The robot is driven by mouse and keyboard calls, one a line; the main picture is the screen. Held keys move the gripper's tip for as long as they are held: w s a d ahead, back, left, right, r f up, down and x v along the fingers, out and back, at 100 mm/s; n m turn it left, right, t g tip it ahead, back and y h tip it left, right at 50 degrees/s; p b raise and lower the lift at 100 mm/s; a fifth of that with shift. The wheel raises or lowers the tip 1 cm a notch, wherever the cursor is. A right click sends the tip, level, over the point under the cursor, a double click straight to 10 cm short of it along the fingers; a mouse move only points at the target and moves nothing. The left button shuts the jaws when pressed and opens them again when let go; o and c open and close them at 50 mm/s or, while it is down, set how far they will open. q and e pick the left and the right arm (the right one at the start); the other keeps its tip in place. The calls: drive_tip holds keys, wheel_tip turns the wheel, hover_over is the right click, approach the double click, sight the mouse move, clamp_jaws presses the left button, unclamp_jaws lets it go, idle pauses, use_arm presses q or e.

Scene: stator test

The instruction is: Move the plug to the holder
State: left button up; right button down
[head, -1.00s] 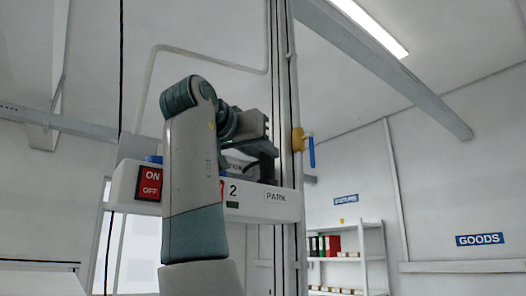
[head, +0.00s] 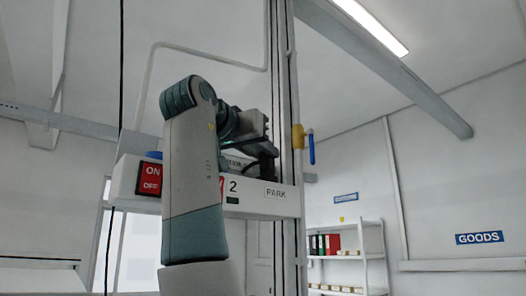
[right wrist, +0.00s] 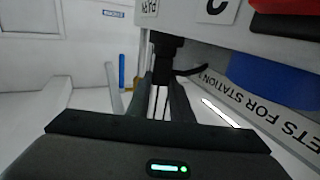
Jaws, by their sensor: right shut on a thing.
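My right gripper (right wrist: 160,100) is shut on a black plug (right wrist: 167,48), whose far end lies close by the PARK label in the right wrist view. A black cable leads from the plug to the right. In the head view my right gripper (head: 262,132) is just above the white station box, with the dark plug below it, partly hidden. The PARK label (head: 276,194) is on the box front. The holder itself is hidden, so I cannot tell whether the plug sits in it or only near it. My left gripper is not in view.
The white box has a red ON/OFF panel (head: 150,178) at left and a "2" label (head: 233,186). A vertical post rises behind it, with a blue-handled yellow valve (head: 304,142). Shelves (head: 346,258) stand far right. A blue round part (right wrist: 272,82) is in the wrist view.

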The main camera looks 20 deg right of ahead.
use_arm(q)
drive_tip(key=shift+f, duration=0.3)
use_arm(e)
drive_tip(key=shift+f, duration=0.4)
drive_tip(key=c, duration=1.5)
unclamp_jaws()
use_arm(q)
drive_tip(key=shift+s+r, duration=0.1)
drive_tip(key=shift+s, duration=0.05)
